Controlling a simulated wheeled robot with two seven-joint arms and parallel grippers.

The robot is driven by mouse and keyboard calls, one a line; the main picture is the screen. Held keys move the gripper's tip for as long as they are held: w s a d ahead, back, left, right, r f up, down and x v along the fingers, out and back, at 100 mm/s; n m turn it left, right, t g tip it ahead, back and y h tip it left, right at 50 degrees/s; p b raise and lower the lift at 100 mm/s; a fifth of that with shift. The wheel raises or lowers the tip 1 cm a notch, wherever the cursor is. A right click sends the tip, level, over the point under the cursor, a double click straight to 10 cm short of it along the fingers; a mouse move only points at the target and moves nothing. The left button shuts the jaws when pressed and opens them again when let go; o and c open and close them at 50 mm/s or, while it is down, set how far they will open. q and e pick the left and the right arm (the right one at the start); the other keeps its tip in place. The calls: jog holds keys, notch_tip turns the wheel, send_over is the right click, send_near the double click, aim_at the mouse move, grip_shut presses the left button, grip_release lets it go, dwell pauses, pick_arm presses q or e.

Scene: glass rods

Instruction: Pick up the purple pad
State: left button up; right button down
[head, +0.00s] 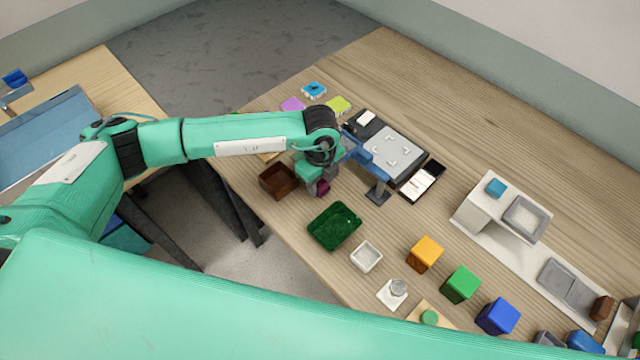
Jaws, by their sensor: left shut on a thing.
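A light purple pad (293,105) lies near the table's far left edge, beside a blue pad (314,89) and a yellow-green pad (338,105). My left gripper (319,184) is well in front of these pads, between a brown box and a blue-grey stand. It is shut on a small dark purple piece (323,188), which shows just under it. The fingers and most of this piece are hidden by the wrist, so I cannot tell its shape or whether it touches the table. My right gripper is out of view.
A brown open box (278,181) and a green tray (334,226) are close to the left gripper. The blue-grey stand (378,192) and a grey plate (395,151) are to its right. Orange (426,253), green (460,284) and blue (498,316) blocks stand nearer. The right rear tabletop is clear.

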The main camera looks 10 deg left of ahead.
pick_arm(q)
notch_tip(320, 180, up, 19)
jog(key=b, duration=0.4)
jog(key=shift+f, duration=0.2)
